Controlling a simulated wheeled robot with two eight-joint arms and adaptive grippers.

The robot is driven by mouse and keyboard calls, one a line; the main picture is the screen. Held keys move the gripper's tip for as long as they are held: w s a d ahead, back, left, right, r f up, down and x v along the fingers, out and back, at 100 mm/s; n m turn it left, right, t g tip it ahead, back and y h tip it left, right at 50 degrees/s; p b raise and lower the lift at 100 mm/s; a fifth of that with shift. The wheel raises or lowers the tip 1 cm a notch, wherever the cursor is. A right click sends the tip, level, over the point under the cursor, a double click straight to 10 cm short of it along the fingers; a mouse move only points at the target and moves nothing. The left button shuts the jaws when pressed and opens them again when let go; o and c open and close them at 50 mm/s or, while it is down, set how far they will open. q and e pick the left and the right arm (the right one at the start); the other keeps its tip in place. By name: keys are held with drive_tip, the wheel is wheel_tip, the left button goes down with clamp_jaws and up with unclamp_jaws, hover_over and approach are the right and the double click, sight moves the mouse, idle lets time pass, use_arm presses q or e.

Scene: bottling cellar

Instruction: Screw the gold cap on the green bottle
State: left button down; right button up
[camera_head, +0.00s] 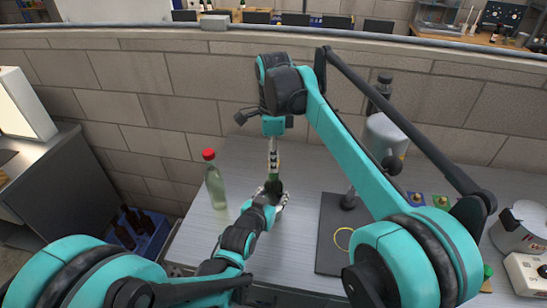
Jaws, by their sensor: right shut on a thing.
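My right gripper (273,164) points straight down over the table, shut on a small gold-toned thing, which looks like the gold cap; the fingers hide most of it. Directly below is the green bottle (274,177), of which only a small dark green part shows. My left gripper (276,193) is at this bottle from the front and covers most of it; I cannot tell how tightly its fingers close. The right fingertips are at the bottle's top; whether cap and neck touch is too small to tell.
A pale green bottle with a red cap (215,182) stands close to the left. A pot (522,228) is far right. A blue crate (150,243) with dark bottles is lower left.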

drive_tip(key=m, duration=1.2)
drive_tip(key=o, duration=0.7)
drive_tip(key=shift+r, duration=0.1)
drive_tip(key=shift+r, duration=2.15)
drive_tip(key=shift+c, duration=0.6)
